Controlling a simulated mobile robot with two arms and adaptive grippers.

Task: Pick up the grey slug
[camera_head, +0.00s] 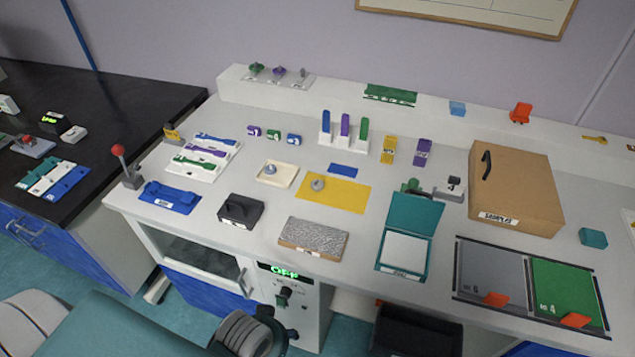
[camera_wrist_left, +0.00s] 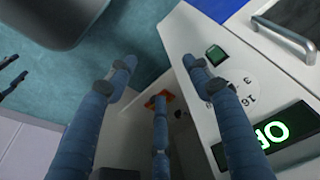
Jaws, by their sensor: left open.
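A small round grey piece (camera_head: 318,184) lies on the yellow mat (camera_head: 345,200) in the head view. Another small grey piece (camera_head: 270,169) sits in the cream tray (camera_head: 290,178) just left of it. I cannot tell which one is the grey slug. My left gripper (camera_head: 278,321) is low at the bottom of the head view, in front of the cabinet and well away from both pieces. In the left wrist view its fingers (camera_wrist_left: 160,78) are spread and empty, near the front panel with the green OFF display (camera_wrist_left: 272,134). My right gripper is not in view.
A teal open case (camera_head: 409,213) and a cardboard box (camera_head: 515,185) stand to the right. Coloured tools and small holders line the back. A red-knobbed lever (camera_head: 120,152) stands at left.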

